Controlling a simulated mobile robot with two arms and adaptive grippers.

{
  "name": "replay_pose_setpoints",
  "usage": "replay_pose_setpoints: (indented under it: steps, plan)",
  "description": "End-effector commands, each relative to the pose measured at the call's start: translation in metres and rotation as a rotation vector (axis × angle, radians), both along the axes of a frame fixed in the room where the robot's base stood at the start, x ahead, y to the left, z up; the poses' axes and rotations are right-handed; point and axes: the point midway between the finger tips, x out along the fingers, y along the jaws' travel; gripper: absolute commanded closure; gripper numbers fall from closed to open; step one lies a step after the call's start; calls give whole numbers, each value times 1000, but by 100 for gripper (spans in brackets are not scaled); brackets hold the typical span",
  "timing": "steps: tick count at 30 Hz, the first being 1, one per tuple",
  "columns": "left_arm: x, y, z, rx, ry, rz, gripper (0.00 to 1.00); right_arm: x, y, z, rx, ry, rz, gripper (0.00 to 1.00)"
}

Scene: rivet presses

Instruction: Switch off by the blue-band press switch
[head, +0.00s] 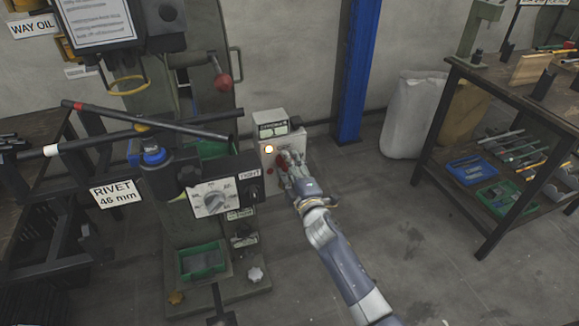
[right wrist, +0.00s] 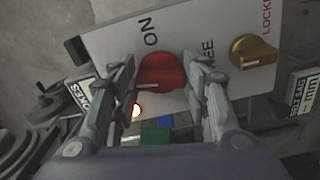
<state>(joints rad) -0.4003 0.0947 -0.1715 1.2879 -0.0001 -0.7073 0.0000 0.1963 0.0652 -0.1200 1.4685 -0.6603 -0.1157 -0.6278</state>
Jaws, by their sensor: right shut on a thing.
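A switch box (head: 272,126) with a pale front stands beside the green press, and its amber lamp (head: 268,149) is lit. My right gripper (head: 285,165) is at the box front, shut on the red rotary switch (right wrist: 161,70), with one finger on each side of it. In the right wrist view the word ON is above the red switch. A light mark shows on the knob's lower part; its exact setting is hard to tell. The press carries a blue band (head: 154,156) on its near post. My left gripper is not in view.
A brass knob (right wrist: 252,52) sits beside the red switch, near partly hidden lettering. A dial panel (head: 214,197) and a black bar (head: 150,122) stick out at left.

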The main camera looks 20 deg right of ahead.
Motion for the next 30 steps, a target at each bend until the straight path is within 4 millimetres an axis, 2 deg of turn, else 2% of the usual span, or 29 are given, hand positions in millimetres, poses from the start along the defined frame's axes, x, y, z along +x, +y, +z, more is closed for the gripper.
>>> replay_pose_setpoints:
  steps: [12,29,30]
  plan:
    - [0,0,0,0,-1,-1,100,0,0,1,-190,-7,0,81]
    - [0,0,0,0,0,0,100,0,0,1,-218,-7,0,81]
    - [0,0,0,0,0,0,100,0,0,1,-217,-7,0,48]
